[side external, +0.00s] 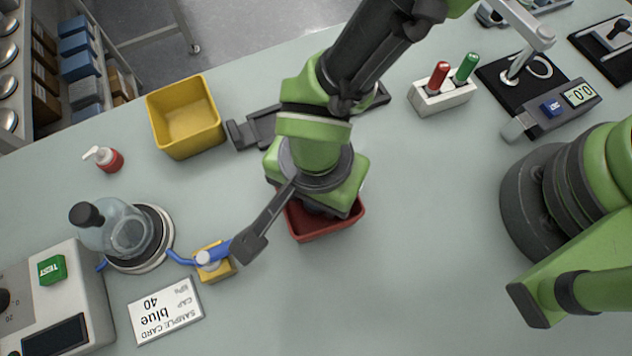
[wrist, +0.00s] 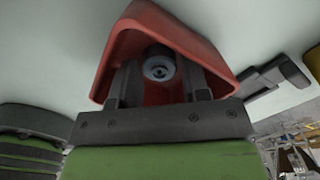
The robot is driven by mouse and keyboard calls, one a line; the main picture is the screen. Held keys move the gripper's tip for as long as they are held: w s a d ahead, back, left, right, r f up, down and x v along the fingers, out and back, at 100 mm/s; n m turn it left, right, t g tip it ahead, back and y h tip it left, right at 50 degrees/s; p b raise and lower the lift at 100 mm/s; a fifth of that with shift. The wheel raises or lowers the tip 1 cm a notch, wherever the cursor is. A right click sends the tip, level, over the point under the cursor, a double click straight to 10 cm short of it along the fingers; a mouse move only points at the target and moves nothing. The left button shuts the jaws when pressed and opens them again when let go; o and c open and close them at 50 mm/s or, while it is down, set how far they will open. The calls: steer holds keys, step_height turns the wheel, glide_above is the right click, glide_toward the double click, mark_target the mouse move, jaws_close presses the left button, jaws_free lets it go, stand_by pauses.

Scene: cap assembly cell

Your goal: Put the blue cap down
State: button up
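The red bin (side external: 328,222) stands near the middle of the table, and my gripper is directly over it, its fingers hidden by my wrist in the side view. In the wrist view the two fingers of my gripper (wrist: 160,76) point into the red bin (wrist: 180,32). A small round part, dark with a blue-grey face (wrist: 158,68), sits centred between the fingers; it may be the blue cap. No other cap is clearly visible.
A yellow bin (side external: 186,118) stands at the back left. A flask (side external: 118,232), a yellow block with a blue clamp (side external: 217,268) and a sample card reading "blue 40" (side external: 166,309) are at left. Red and green markers stand in a white holder (side external: 443,97).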

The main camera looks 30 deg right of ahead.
step_height(320, 180, up, 13)
steer(key=shift+f, duration=0.15)
stand_by(0.4)
steer(key=shift+w, duration=0.1)
steer(key=w+d+r+n+t+y, duration=0.2)
steer(key=w+d+r, duration=0.3)
steer(key=d+r, duration=0.75)
steer(key=s+d+r+n+t, duration=0.2)
steer(key=s+d, duration=0.1)
steer(key=d, duration=0.4)
steer(key=s+d+r+n+t, duration=0.2)
steer(key=s+d+r+t, duration=0.1)
steer(key=d, duration=0.4)
steer(key=shift+s+d, duration=0.4)
steer(key=shift+s, duration=0.3)
stand_by(0.3)
